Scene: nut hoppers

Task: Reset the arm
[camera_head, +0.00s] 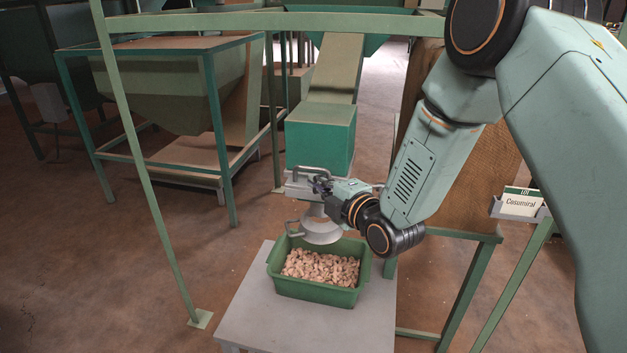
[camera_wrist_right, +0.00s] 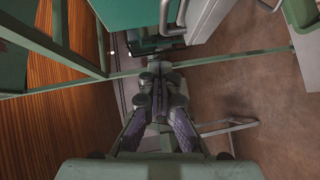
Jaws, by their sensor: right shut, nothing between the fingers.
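My right arm (camera_head: 425,165) comes in from the right in the head view and reaches to the middle. My right gripper (camera_head: 318,186) is beside the metal outlet (camera_head: 300,186) under the green chute box (camera_head: 320,137), above the green bin. In the right wrist view my right gripper (camera_wrist_right: 160,92) has its fingers together, with nothing seen between them. Whether it touches the outlet or its handle (camera_head: 292,229) cannot be told. My left gripper is not in view.
A green bin (camera_head: 315,291) full of nuts stands on a grey table (camera_head: 250,310) below the outlet. A green hopper frame (camera_head: 215,130) stands at left. Green posts (camera_head: 150,190) and a label holder (camera_head: 520,203) are near. Brown floor lies open at left.

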